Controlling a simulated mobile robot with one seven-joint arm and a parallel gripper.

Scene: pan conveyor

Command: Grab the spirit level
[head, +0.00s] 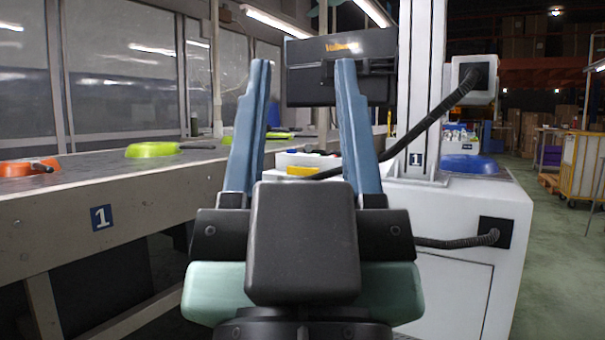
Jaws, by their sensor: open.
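My gripper (303,66) fills the middle of the head view, its two long blue fingers pointing up and well apart, with nothing between them. I cannot make out a spirit level for certain. A small yellow object (302,171) shows low between the fingers, in front of a white tray (289,159) holding small red and dark items. It is partly hidden by my gripper and too small to identify.
A conveyor (100,187) on the left carries an orange pan (15,169) and a lime-green pan (150,150). A white machine cabinet (455,210) with a blue item (468,166) on top stands right. A dark box-shaped unit (340,85) hangs behind the fingers. Green floor (560,260) is open at far right.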

